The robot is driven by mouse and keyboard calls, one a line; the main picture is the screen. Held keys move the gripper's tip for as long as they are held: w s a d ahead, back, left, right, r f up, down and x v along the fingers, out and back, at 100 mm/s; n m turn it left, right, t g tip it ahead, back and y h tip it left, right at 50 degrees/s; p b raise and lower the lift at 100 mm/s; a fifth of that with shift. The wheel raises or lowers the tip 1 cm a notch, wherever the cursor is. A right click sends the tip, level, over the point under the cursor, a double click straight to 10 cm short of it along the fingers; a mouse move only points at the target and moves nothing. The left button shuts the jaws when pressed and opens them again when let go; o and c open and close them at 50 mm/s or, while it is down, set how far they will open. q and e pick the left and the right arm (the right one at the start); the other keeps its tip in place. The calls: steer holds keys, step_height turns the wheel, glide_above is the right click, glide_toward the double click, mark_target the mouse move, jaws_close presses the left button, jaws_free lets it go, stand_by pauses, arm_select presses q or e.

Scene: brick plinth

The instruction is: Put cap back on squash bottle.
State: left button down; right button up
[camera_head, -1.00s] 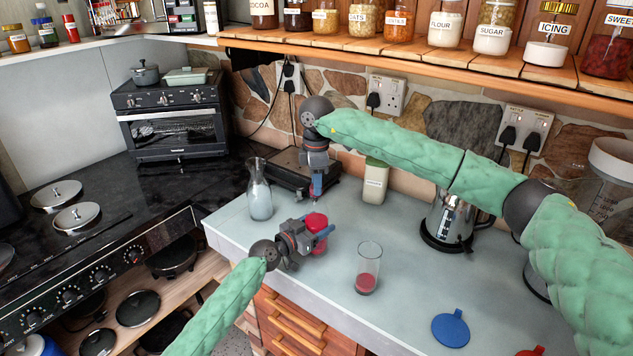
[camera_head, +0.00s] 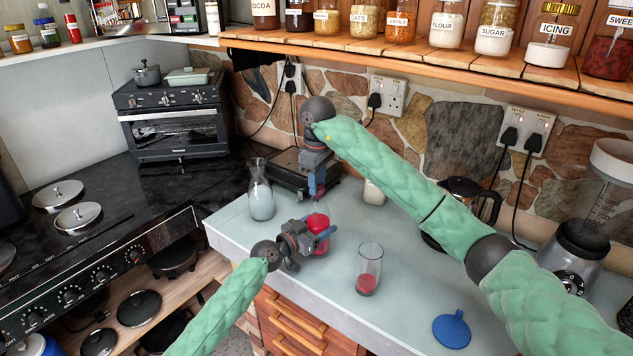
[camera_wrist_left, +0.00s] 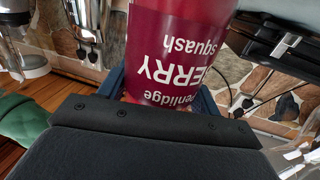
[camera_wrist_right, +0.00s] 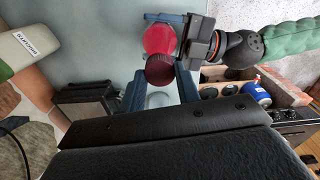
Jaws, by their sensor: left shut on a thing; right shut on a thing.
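My right gripper (camera_head: 318,194) points down just above the bottle top. In the right wrist view a dark red cap (camera_wrist_right: 160,71) sits between its fingers, overlapping the edge of the bottle's round red outline (camera_wrist_right: 160,40). I cannot tell whether the cap touches the neck. The cap is not clear in the head view.
A glass carafe (camera_head: 261,203) stands left of the bottle, and a tumbler with red liquid (camera_head: 368,270) right of it. A blue lid-like disc (camera_head: 451,331) lies at front right. A kettle (camera_head: 468,190) and a blender (camera_head: 583,245) stand behind my right arm.

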steer(key=shift+d, duration=0.1)
steer(key=o, duration=0.9)
steer(key=shift+c, duration=0.2)
